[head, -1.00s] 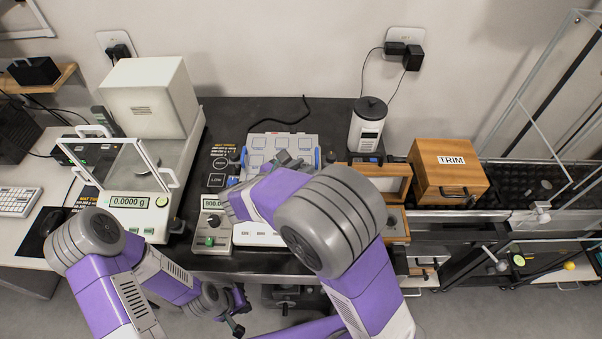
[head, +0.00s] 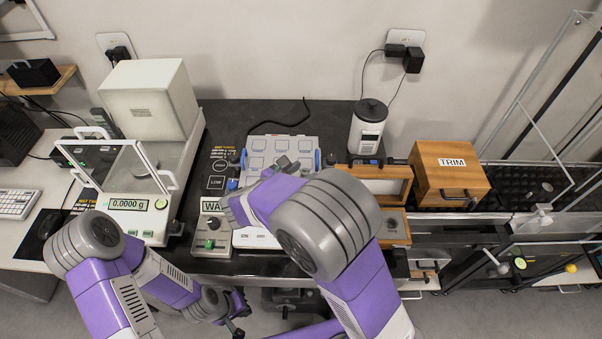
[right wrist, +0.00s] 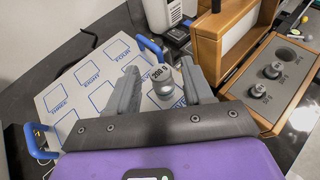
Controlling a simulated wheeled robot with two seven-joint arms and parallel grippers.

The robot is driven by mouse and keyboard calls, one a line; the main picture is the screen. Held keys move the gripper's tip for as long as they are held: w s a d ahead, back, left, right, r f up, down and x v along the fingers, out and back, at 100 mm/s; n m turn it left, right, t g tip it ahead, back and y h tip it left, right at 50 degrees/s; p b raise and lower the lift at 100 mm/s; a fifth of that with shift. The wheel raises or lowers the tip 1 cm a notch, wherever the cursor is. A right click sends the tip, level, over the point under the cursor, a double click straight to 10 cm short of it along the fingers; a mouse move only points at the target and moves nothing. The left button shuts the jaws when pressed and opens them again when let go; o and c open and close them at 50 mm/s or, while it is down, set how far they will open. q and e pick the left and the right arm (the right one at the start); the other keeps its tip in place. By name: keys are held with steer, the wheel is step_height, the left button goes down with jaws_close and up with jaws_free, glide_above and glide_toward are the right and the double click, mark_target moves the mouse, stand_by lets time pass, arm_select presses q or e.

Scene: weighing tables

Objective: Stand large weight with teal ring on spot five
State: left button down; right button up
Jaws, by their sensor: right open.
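A metal weight marked 200 g (right wrist: 163,82) is upright between the fingers of my right gripper (right wrist: 160,85) in the right wrist view. The fingers are open, one on each side of it. It appears to stand on the white panel (right wrist: 62,112) with blue-outlined, labelled squares. In the head view my right gripper (head: 281,164) is over the panel (head: 300,150), with the weight hidden. My left gripper (head: 238,318) hangs low in front of the table; its jaws are unclear.
An open wooden weight case (right wrist: 297,87) with several seats stands right of the panel. A white device (head: 367,130) and a TRIM box (head: 447,172) stand behind and right.

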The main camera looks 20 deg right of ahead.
steer(key=p+v, duration=0.2)
steer(key=v, duration=1)
steer(key=shift+p, duration=0.3)
steer(key=shift+r, duration=0.15)
